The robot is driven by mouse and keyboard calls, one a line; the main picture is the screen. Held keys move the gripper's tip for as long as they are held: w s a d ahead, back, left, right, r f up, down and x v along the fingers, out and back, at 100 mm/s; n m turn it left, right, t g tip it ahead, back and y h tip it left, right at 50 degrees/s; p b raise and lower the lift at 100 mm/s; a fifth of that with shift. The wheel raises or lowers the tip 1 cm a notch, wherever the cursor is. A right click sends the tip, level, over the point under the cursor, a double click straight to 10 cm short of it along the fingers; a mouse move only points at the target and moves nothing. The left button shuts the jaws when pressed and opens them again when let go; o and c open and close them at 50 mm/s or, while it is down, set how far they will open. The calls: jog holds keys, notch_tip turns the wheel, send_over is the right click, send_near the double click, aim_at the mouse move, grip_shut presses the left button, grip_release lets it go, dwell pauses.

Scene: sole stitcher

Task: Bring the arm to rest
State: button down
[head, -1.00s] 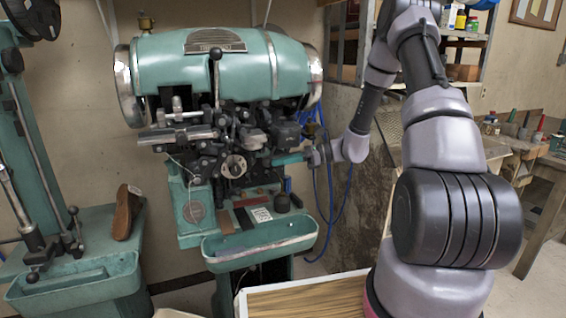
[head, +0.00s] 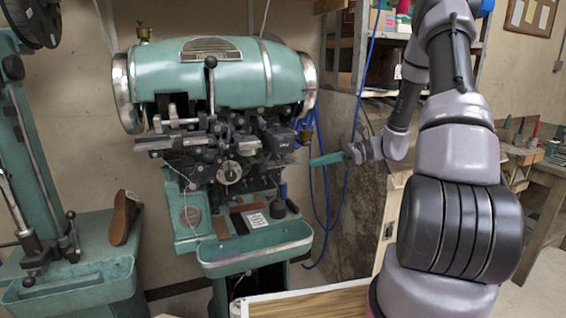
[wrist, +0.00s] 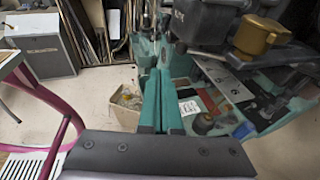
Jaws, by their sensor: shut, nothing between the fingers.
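My gripper (head: 322,159) shows in the head view just right of the green sole stitcher (head: 220,72), with its teal fingers pointing left toward the machine. A gap shows between the fingertips and the machine's dark mechanism. In the wrist view the two teal fingers of my gripper (wrist: 160,98) lie side by side, shut, with nothing held. The stitcher's green tray (head: 256,250) is below and to the left of my gripper. My arm bends down from the top right of the head view.
A brown shoe (head: 123,217) stands on the green stand at left. Blue hoses (head: 327,205) hang beside the stitcher, close to my gripper. A workbench (head: 548,172) is at right. In the wrist view, a cardboard box (wrist: 127,100) and a grey cabinet (wrist: 40,42) stand on the floor.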

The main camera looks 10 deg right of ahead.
jog(key=s+r+n+t+h, duration=0.5)
jog(key=s+r+n+h, duration=0.8)
jog(key=s+r, duration=0.9)
jog(key=shift+a+r+n, duration=0.2)
jog(key=shift+a+n, duration=0.1)
jog(key=shift+n, duration=0.8)
